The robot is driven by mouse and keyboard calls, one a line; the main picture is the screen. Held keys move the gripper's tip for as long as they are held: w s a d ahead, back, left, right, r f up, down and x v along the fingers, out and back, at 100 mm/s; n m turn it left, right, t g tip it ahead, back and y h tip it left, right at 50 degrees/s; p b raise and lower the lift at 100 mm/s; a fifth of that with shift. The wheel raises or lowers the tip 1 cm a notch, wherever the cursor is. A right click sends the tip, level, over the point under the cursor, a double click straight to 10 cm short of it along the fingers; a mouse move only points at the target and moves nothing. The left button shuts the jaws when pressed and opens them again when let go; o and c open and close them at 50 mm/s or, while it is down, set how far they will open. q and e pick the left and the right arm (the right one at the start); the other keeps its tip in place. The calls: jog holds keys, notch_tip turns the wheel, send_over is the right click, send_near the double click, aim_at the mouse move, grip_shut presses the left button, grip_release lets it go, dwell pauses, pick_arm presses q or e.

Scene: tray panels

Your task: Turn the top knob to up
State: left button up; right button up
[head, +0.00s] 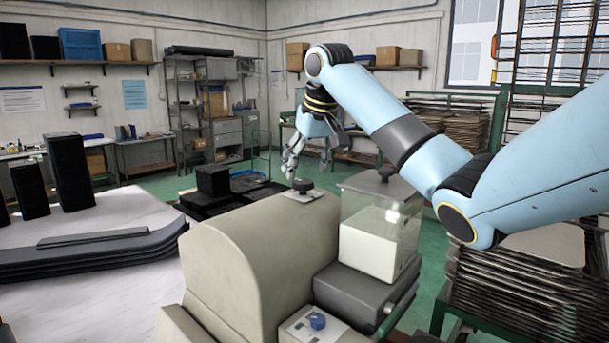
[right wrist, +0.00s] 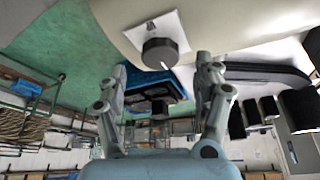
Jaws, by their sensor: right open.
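The top knob (head: 303,186) is a dark round knob on a white plate (head: 300,196) on top of a beige rounded housing (head: 258,250). In the right wrist view the knob (right wrist: 160,52) shows a short white mark on the rim side nearer my gripper. My right gripper (head: 309,168) hangs just above the knob in the head view, fingers spread and empty. In the right wrist view its two fingers (right wrist: 162,66) stand apart on either side below the knob, with no visible contact. My left gripper is not in view.
A blue knob (head: 317,321) sits on a pale plate at the front. A clear-covered white box (head: 372,248) on a grey block stands right of the housing, under my right arm. A pale table (head: 90,292) with black panels is at left. Black boxes (head: 212,180) lie behind.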

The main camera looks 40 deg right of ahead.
aim_at(303, 181)
jog(key=shift+x, duration=1.25)
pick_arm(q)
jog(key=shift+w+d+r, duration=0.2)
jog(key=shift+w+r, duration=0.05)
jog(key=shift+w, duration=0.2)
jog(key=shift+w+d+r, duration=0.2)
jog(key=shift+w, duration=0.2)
pick_arm(e)
jog(key=shift+w+f, duration=0.15)
jog(key=shift+f, duration=0.3)
jog(key=shift+c, duration=0.3)
jog(key=c, duration=1.1)
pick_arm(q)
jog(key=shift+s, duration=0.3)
